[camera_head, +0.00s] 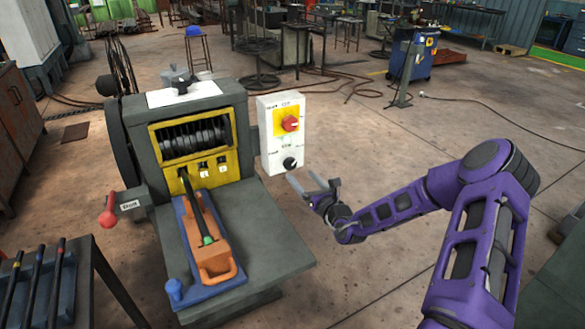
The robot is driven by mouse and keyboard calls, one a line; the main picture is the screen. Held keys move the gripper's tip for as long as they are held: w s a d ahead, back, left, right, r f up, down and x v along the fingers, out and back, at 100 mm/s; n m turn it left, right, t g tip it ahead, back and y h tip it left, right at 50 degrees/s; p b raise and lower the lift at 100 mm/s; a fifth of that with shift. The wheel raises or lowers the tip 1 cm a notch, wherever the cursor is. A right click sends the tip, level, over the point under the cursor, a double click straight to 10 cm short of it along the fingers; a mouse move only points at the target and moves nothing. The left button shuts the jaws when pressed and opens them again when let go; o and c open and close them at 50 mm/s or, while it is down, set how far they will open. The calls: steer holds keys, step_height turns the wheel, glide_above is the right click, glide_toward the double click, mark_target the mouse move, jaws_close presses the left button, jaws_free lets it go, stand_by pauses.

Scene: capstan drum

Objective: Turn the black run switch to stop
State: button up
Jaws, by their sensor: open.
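The black run switch (290,163) is a round knob low on the front of a white control box (265,150). Small lettering is printed above and beside it, too small to read surely, and I cannot tell which mark the knob points at. A red rotary switch (290,123) on a yellow plate sits above it on the same box. My gripper (307,182) is open and empty. Its fingers point up and left, just below and to the right of the black switch, and look apart from it.
The grey machine (170,215) stands left of the box, with a yellow-framed drum window (195,138) and a red-knobbed lever (107,219). A rack of rods (36,285) is at lower left. Floor right of the box is clear.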

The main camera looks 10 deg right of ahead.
mark_target(291, 165)
steer(key=x, duration=0.7)
steer(key=shift+w, duration=0.1)
jaws_close()
